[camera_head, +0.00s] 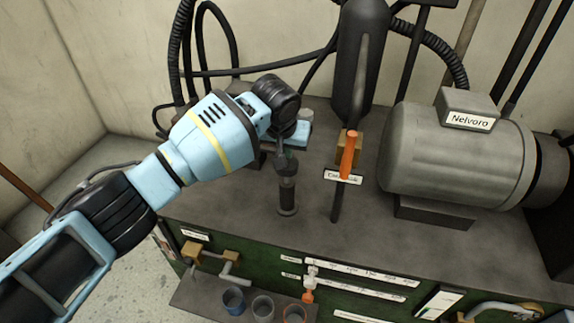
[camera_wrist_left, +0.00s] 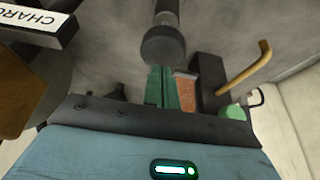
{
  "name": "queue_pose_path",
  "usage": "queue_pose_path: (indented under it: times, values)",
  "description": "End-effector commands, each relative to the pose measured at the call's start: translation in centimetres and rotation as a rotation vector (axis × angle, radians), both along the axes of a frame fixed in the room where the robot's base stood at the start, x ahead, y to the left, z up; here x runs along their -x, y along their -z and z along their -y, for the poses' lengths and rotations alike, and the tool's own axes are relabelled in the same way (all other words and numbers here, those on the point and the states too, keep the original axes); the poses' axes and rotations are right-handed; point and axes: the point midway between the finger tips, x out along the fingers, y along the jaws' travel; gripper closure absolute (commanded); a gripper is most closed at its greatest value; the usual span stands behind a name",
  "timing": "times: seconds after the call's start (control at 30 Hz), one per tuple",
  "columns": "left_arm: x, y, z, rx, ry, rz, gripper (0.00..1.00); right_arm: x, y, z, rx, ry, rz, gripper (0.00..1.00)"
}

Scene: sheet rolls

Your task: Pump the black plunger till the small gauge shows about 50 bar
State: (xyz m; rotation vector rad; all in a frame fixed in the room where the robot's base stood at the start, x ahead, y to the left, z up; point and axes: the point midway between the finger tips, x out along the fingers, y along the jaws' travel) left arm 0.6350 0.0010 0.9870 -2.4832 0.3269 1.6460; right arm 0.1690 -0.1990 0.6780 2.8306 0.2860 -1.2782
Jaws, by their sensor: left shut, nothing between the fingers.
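The black plunger (camera_head: 287,190) stands upright on the grey bench top, in the middle of the head view. In the left wrist view a dark shaft with a round end (camera_wrist_left: 163,46), which looks like the plunger, is just past my fingertips. My left gripper (camera_head: 285,158) is right above the plunger and points down at it. Its green fingers (camera_wrist_left: 161,84) are shut together with nothing between them. I cannot tell whether the tips touch the plunger's top. I cannot make out the small gauge in either view. My right gripper is not in view.
An orange-handled lever (camera_head: 348,155) stands just right of the plunger, with a tall dark cylinder (camera_head: 361,60) behind it. A big grey motor (camera_head: 455,155) fills the right side. Black hoses (camera_head: 188,50) hang behind my arm. Small cups (camera_head: 263,308) sit on a low front shelf.

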Motion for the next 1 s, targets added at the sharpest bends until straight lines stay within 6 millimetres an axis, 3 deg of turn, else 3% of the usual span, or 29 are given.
queue_pose_path:
  times: [0.47,1.0]
  values:
    - [0.0,0.2,0.0,0.000,0.000,-0.001,1.00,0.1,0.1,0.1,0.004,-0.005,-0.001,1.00]
    - [0.1,3.0,0.0,0.000,0.000,-0.004,1.00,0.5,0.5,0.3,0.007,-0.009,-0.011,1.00]
